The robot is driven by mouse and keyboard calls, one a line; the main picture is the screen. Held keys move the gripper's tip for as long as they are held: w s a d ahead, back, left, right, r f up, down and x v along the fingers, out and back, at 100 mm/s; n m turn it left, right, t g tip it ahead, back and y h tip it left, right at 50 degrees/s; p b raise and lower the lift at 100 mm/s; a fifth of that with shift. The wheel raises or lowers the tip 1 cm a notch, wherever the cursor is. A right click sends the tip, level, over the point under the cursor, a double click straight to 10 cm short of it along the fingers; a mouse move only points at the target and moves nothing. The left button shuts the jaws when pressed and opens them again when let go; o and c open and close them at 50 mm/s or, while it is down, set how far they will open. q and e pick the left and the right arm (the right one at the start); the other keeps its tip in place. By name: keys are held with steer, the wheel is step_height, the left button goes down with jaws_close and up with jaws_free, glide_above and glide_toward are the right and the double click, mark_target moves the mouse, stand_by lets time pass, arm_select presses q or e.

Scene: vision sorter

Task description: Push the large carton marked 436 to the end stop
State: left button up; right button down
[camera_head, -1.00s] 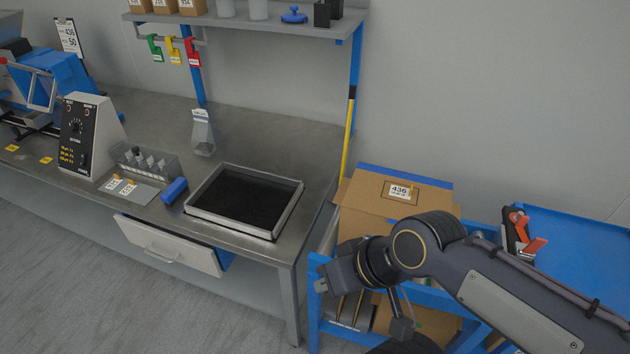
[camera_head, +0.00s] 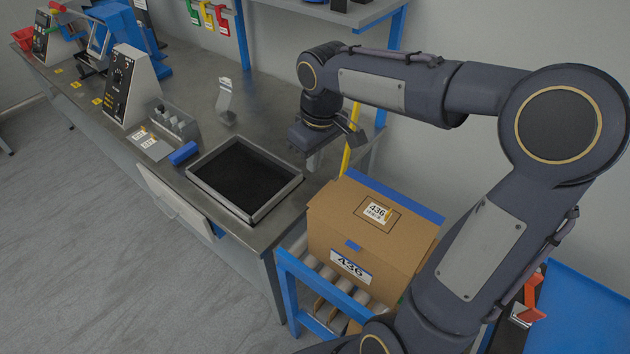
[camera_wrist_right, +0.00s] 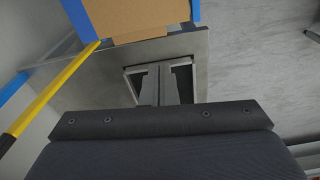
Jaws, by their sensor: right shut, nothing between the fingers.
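The large carton marked 436 (camera_head: 345,232) is brown with blue tape along its top edges. It sits upright on a blue-framed roller stand (camera_head: 290,280) at the bench's right end. It also shows at the top of the right wrist view (camera_wrist_right: 135,14). My right gripper (camera_head: 312,160) hangs above the bench's right end, up and left of the carton and apart from it. Its fingers are together and empty, pointing at the bench in the right wrist view (camera_wrist_right: 158,82). I cannot make out the end stop. My left gripper is not in view.
A black-lined tray (camera_head: 258,215) lies on the steel bench (camera_head: 215,140), left of the carton. A yellow pole (camera_head: 351,150) stands behind the carton. A shelf (camera_head: 345,14) hangs above. A blue surface with an orange-handled tool (camera_head: 530,300) is at the right.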

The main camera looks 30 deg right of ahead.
mark_target(367, 208)
steer(key=w+f+n+g, duration=0.1)
steer(key=w+f, duration=0.3)
steer(key=w, duration=0.4)
steer(key=s+d+f+p, duration=0.2)
steer(key=s+f, duration=0.1)
steer(key=f, duration=0.6)
steer(key=shift+s+d+f, duration=0.15)
steer(key=shift+s+f, duration=0.15)
steer(key=shift+s, duration=0.1)
steer(key=s+d, duration=0.2)
steer(key=s, duration=0.2)
steer(key=s+d, duration=0.1)
steer(key=s, duration=0.4)
steer(key=s+d, duration=0.2)
steer(key=s, duration=0.2)
steer(key=shift+s+d, duration=0.3)
steer(key=shift+s, duration=0.05)
steer(key=shift+w, duration=0.15)
